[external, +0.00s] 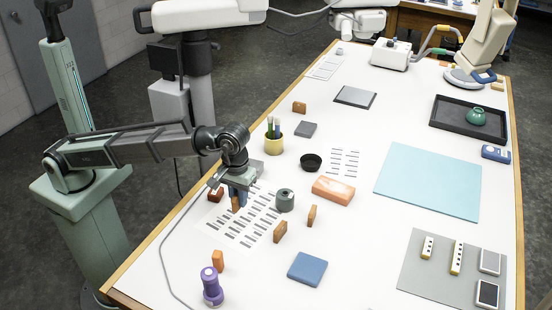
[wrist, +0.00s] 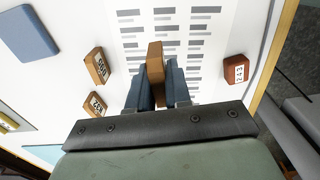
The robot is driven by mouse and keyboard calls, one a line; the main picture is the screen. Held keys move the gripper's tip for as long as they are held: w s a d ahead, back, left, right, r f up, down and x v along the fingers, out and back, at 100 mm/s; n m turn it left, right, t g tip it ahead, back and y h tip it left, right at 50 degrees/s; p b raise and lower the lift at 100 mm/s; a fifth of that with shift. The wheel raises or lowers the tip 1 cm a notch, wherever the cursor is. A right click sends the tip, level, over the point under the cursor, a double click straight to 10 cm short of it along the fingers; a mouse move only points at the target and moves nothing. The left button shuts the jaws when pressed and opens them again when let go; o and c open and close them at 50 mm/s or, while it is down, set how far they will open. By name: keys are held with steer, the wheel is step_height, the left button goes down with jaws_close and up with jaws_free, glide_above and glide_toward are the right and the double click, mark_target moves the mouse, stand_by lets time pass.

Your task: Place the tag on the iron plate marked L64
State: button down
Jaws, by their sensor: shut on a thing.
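My gripper (external: 238,197) is low over the printed sheet at the table's near left. In the wrist view its blue fingers (wrist: 157,82) are shut on a brown wooden tag (wrist: 155,60), which stands upright between them. The held tag (external: 235,207) shows partly below the fingers in the external view; I cannot tell whether it touches the sheet. No marking L64 is readable in either view.
A grey-green round pot (external: 285,200), an orange block (external: 333,188) and a purple bottle (external: 212,287) are close. A blue pad (external: 307,269) lies in front.

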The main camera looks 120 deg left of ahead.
steer(key=shift+r, duration=0.35)
steer(key=shift+w+a, duration=0.15)
steer(key=shift+a, duration=0.15)
steer(key=w+a, duration=0.3)
steer(key=a, duration=1)
steer(key=r, duration=0.1)
glide_above(306, 127)
steer(key=shift+d+f, duration=0.15)
steer(key=shift+f, duration=4.25)
steer(key=shift+f, duration=0.1)
steer(key=c, duration=1.1)
jaws_free()
steer(key=shift+o, duration=0.2)
